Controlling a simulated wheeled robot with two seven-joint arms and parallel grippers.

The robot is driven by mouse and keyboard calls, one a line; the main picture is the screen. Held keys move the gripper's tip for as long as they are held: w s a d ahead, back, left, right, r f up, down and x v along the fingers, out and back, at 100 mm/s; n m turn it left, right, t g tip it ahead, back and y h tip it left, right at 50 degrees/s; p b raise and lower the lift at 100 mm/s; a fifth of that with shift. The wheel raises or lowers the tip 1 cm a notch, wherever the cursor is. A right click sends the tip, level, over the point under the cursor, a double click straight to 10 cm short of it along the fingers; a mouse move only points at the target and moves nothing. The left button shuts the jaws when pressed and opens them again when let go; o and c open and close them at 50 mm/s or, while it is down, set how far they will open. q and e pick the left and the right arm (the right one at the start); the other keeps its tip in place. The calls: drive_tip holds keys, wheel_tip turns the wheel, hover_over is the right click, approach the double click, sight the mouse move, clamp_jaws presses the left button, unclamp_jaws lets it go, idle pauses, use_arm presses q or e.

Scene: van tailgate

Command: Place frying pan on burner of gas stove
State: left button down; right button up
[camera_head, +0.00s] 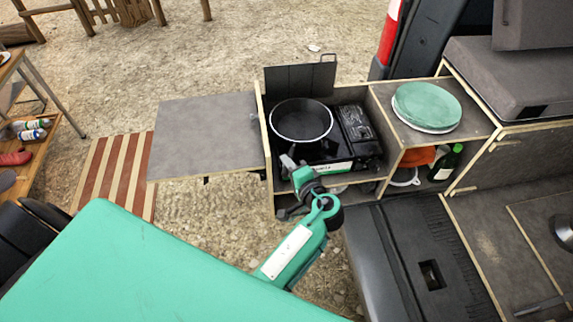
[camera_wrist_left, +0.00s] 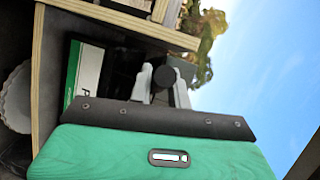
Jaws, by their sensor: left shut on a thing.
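The black frying pan (camera_head: 301,121) is over the left part of the black gas stove (camera_head: 358,130), which stands in an open wooden cabinet. The pan looks about level and hides the burner beneath it; I cannot tell whether it touches the burner. My left gripper (camera_head: 288,162) is at the pan's near side, shut on its handle. In the left wrist view, the left gripper's fingers (camera_wrist_left: 163,88) are on either side of the dark round handle end (camera_wrist_left: 163,76). The stove's green-and-white front (camera_wrist_left: 86,78) shows beside them. My right gripper is not in view.
A dark upright panel (camera_head: 299,79) stands behind the pan. A grey side table (camera_head: 206,135) extends left of the cabinet.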

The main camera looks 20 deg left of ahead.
use_arm(q)
drive_tip(key=shift+s+d, duration=0.1)
drive_tip(key=shift+d, duration=0.05)
drive_tip(key=shift+s+d+r, duration=0.15)
drive_tip(key=shift+s+d, duration=0.05)
drive_tip(key=shift+d, duration=0.1)
drive_tip(key=c, duration=1.8)
unclamp_jaws()
drive_tip(key=shift+f, duration=0.25)
drive_tip(key=o, duration=0.5)
drive_tip(key=shift+a, duration=0.2)
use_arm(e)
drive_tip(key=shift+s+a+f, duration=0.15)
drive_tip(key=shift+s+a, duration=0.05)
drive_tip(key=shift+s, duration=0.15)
use_arm(q)
drive_tip(key=shift+d+r, duration=0.1)
